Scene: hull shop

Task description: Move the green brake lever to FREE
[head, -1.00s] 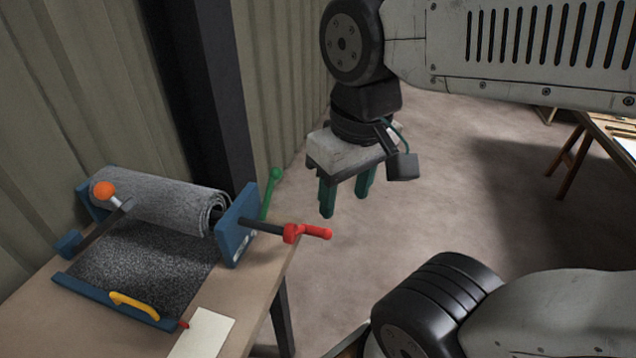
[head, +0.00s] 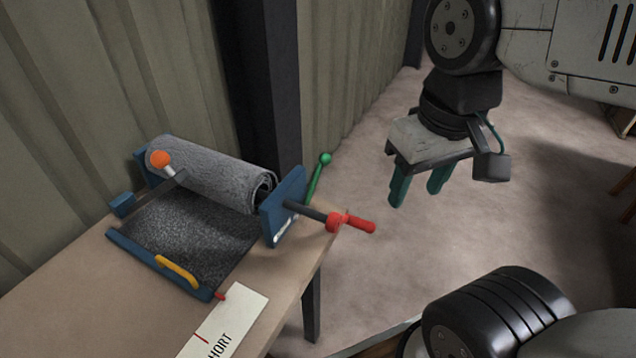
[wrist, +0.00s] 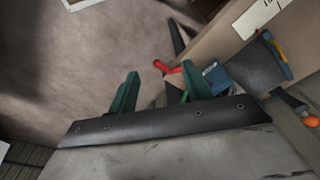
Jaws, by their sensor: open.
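The green brake lever (head: 319,177) stands tilted up and to the right behind the blue end plate (head: 284,207) of the roll stand, its round knob at the top. I cannot read any FREE mark. My gripper (head: 417,192) hangs open and empty in the air, to the right of the lever and clear of it. In the wrist view my gripper's two green fingers (wrist: 159,92) are spread apart, with the end plate (wrist: 215,77) beyond them.
A red crank handle (head: 351,223) sticks out right from the stand, below the lever; it also shows in the wrist view (wrist: 168,69). A grey roll (head: 210,172), an orange knob (head: 160,159) and a yellow handle (head: 177,270) are on the bench (head: 60,310). The wall runs close behind.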

